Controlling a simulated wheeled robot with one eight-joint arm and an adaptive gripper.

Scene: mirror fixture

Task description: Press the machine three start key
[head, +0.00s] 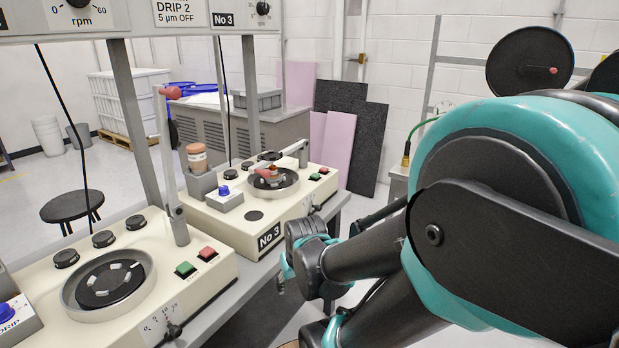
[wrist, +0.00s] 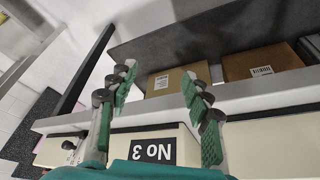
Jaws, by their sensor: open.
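Machine three is a cream bench unit (head: 225,212) with a black No 3 label (head: 269,237) on its front, in the middle of the head view. Its green key (head: 315,177) and a red key (head: 324,170) sit at the right end of its top. My gripper (head: 284,270) is low in front of the machine, below and left of the keys, partly hidden by my wrist. In the wrist view my gripper (wrist: 160,85) is open and empty, with the upside-down No 3 label (wrist: 153,150) between its fingers. The keys are not clear there.
A nearer similar machine (head: 60,245) has its own green (head: 185,269) and red (head: 208,253) keys. Cardboard boxes (wrist: 178,80) sit on a shelf under the bench. Open floor lies in front.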

